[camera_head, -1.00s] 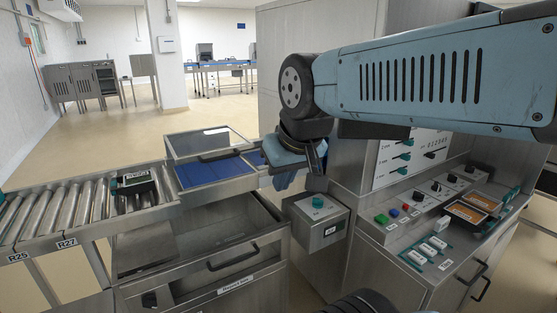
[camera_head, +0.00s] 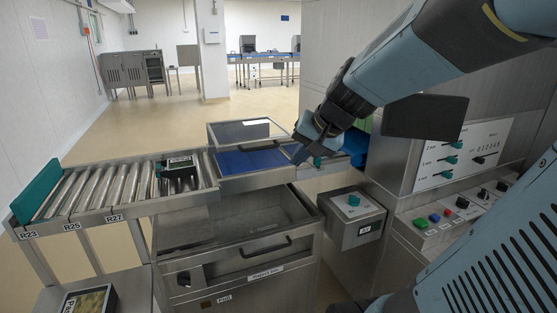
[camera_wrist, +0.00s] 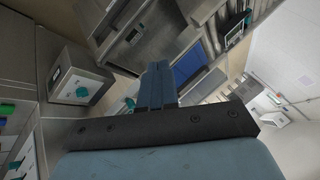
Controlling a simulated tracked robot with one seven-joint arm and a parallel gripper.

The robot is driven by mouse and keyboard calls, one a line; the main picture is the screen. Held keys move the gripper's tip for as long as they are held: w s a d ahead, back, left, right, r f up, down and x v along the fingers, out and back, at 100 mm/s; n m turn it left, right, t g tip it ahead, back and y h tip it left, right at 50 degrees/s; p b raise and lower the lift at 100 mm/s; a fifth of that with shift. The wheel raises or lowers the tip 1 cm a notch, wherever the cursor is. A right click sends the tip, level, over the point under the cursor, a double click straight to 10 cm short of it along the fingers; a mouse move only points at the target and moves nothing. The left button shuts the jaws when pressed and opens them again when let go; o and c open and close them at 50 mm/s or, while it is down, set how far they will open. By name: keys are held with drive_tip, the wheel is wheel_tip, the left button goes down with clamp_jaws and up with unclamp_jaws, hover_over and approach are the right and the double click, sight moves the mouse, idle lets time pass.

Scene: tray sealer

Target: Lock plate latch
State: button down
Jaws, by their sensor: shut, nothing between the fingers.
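The blue plate (camera_head: 250,161) lies flat in the steel frame at the end of the roller conveyor, and it also shows in the wrist view (camera_wrist: 188,66). A small teal part (camera_head: 318,162), perhaps the plate latch, sits on the frame's right end, partly hidden by my gripper. A teal bit also shows beside my fingers in the wrist view (camera_wrist: 130,103). My gripper (camera_head: 299,154) is shut and empty, pointing down just left of the teal part; I cannot tell whether they touch. Its closed fingers show in the wrist view (camera_wrist: 157,80). The latch's position is unclear.
A clear-topped lid (camera_head: 240,132) stands behind the plate. A grey box with a teal knob (camera_head: 352,210) and a control panel (camera_head: 455,160) are at right. An open steel bin (camera_head: 235,225) lies below.

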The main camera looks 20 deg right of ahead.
drive_tip(key=w+d+f+m+t+h, duration=0.1)
drive_tip(key=w+d+f+m, duration=0.1)
drive_tip(key=w+d+m, duration=0.2)
drive_tip(key=w+d+f+m+t+h, duration=0.1)
drive_tip(key=w+d+f+m, duration=0.2)
drive_tip(key=d, duration=0.6)
drive_tip(key=w+d+f+m+t, duration=0.1)
drive_tip(key=w+d+f+m, duration=0.2)
drive_tip(key=d, duration=0.4)
drive_tip(key=shift+w+d+f+m+h, duration=0.35)
drive_tip(key=shift+w+m, duration=0.45)
drive_tip(key=shift+m, duration=0.3)
approach(319, 163)
wheel_tip(319, 163, down, 4)
drive_tip(key=w, duration=0.2)
drive_tip(key=shift+w+f, duration=0.15)
drive_tip(key=shift+w, duration=0.25)
drive_tip(key=shift+w+a, duration=0.1)
drive_tip(key=shift+w, duration=0.65)
